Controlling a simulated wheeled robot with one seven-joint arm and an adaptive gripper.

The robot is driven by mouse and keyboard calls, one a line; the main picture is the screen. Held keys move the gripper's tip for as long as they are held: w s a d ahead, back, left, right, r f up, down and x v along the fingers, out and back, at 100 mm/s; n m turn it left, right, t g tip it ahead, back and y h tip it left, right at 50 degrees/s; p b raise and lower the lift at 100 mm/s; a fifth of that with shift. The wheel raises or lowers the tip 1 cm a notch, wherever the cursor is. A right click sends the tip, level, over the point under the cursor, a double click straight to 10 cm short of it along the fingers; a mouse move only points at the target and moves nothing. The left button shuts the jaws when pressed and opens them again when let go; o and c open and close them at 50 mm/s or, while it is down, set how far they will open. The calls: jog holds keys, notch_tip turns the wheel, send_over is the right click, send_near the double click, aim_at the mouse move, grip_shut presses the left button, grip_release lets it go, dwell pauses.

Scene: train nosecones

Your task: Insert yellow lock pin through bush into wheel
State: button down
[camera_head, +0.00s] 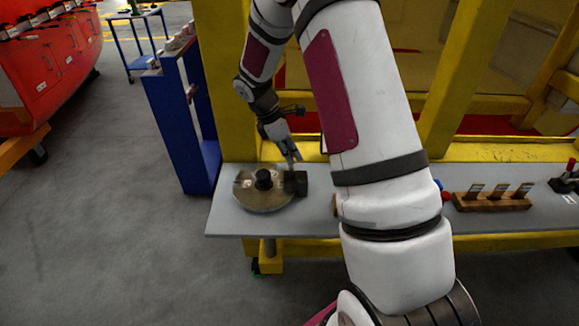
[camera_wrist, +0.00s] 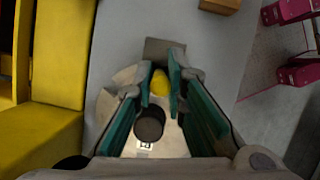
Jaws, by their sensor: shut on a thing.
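The wheel (camera_head: 247,201) is a pale, flat disc lying near the left end of the grey table. A black round bush (camera_head: 263,179) stands at its middle and also shows in the wrist view (camera_wrist: 150,125). My gripper (camera_head: 293,157) points down over the wheel's right side, near a dark block. In the wrist view, the teal fingers of my gripper (camera_wrist: 160,76) are closed on the yellow lock pin (camera_wrist: 160,83), of which only a rounded yellow part shows. The pin appears beside the bush, not over it. Its lower end is hidden, so contact below cannot be told.
The dark block (camera_head: 296,183) stands at the wheel's right edge. A wooden holder (camera_head: 490,200) with several upright pieces is on the table's right part. Yellow frame posts (camera_head: 222,60) rise behind the table, and a blue stand (camera_head: 180,125) is to its left.

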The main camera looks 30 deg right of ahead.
jog(key=shift+f+b, duration=0.35)
jog(key=shift+f, duration=1.9)
jog(key=shift+f, duration=0.1)
jog(key=c, duration=1.6)
grip_release()
jog(key=shift+c, duration=0.2)
